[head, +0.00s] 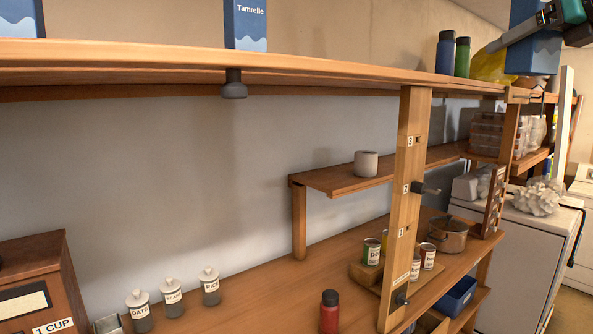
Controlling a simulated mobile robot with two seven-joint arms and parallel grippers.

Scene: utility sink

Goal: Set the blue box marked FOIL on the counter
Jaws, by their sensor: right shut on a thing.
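My right gripper (525,30) is at the top right, above the end of the high wooden shelf. It is shut on a blue box (533,62), with a dark finger across the box's face. The box is cut off by the top edge, and no FOIL marking is readable on it. The wooden counter (262,290) runs below the high shelf. It bears canisters, cans and a red bottle. My left gripper is not in view.
The high shelf (140,52) bears a blue Tamrelle box (246,22), a blue bottle (445,52), a green bottle (462,56) and a yellow bag (488,66). A wooden post (405,190) rises at the counter's front. The counter's middle is clear behind the red bottle (329,312).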

